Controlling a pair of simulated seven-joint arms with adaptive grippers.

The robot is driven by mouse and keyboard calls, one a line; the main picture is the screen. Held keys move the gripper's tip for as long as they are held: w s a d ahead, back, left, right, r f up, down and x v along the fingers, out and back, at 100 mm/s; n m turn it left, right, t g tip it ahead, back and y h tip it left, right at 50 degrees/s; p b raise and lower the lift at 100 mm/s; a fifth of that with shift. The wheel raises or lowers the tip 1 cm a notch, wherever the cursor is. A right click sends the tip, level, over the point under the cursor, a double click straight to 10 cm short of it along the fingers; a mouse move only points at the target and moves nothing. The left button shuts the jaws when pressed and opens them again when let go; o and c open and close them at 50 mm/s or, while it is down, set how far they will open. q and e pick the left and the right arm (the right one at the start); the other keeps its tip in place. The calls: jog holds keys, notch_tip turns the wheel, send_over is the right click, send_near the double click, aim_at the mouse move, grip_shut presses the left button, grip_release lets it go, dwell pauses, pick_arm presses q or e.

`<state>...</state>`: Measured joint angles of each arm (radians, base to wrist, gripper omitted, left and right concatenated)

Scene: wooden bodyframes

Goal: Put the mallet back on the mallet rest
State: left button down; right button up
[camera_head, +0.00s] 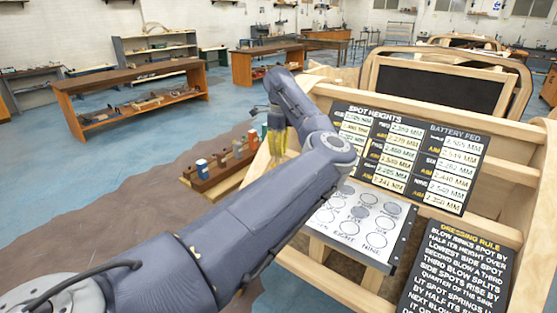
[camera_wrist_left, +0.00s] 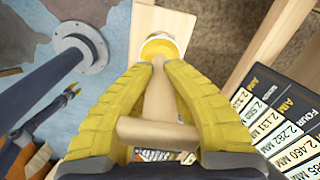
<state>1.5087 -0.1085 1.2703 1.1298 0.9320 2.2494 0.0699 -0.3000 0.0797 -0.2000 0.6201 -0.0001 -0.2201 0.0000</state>
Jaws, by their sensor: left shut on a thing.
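My left gripper (camera_head: 277,137) has yellow fingers pointing down beside the wooden frame in the head view. In the left wrist view, the left gripper (camera_wrist_left: 160,75) is shut on the mallet (camera_wrist_left: 158,100), a pale wooden T-shaped piece with its crossbar toward the camera. The mallet is not clear in the head view. My right gripper is not in view.
A wooden rack (camera_head: 212,177) with several coloured pieces stands left of the gripper. Right of my arm are the wooden frame (camera_head: 480,120), the spot heights board (camera_head: 412,150), a sheet of numbered circles (camera_head: 357,216) and the dressing rule board (camera_head: 462,265).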

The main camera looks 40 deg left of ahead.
aim_at(279, 159)
pick_arm(q)
jog(key=shift+f, duration=1.8)
jog(key=c, duration=1.5)
grip_release()
jog(key=shift+c, duration=0.2)
notch_tip(279, 159, up, 12)
jog(key=shift+d+r, duration=0.1)
jog(key=shift+r, duration=0.05)
